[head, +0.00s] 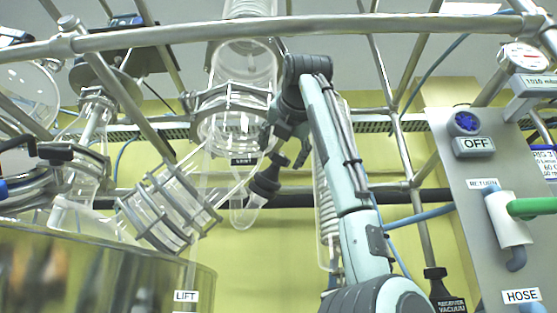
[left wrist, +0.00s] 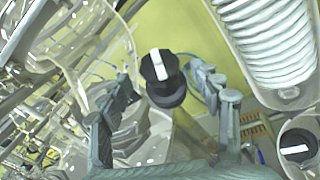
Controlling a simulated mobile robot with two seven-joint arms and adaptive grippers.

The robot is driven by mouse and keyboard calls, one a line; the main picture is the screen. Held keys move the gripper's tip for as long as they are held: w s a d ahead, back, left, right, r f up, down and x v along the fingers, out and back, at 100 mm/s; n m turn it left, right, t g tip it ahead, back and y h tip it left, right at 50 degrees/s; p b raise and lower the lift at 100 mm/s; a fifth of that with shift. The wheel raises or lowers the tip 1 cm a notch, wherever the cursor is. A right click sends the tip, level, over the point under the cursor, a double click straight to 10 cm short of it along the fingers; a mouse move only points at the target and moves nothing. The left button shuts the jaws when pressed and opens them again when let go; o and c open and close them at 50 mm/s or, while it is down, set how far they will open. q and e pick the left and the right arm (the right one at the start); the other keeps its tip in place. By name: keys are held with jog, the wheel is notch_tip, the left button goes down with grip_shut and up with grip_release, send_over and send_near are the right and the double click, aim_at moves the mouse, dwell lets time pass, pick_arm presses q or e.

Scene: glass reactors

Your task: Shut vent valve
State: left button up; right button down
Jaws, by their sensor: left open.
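The vent valve shows in the left wrist view as a black knob (left wrist: 161,78) with a white bar across its face. The bar runs nearly upright in that picture, tilted slightly. My left gripper (head: 283,148) is open, with one finger on each side of the knob in the wrist view. I see no clear contact. In the head view a black fitting (head: 265,185), which seems to be the valve, sits just below the fingers, beside clear glassware. A small dark label (head: 244,161) hangs to its left, too small to read surely. My right gripper is not in view.
A clamped glass vessel (head: 232,125) stands close left of the gripper. A coiled glass condenser (left wrist: 268,42) is close right in the wrist view. Metal frame bars (head: 300,33) cross above. A grey panel (head: 480,225) with an OFF display stands at the right.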

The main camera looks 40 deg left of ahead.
aim_at(281, 155)
pick_arm(q)
jog(key=x, duration=0.3)
jog(key=shift+w+a, duration=0.15)
jog(key=shift+a, duration=0.05)
jog(key=shift+w+a, duration=0.15)
jog(key=c, duration=0.9)
jog(key=shift+c, duration=1.3)
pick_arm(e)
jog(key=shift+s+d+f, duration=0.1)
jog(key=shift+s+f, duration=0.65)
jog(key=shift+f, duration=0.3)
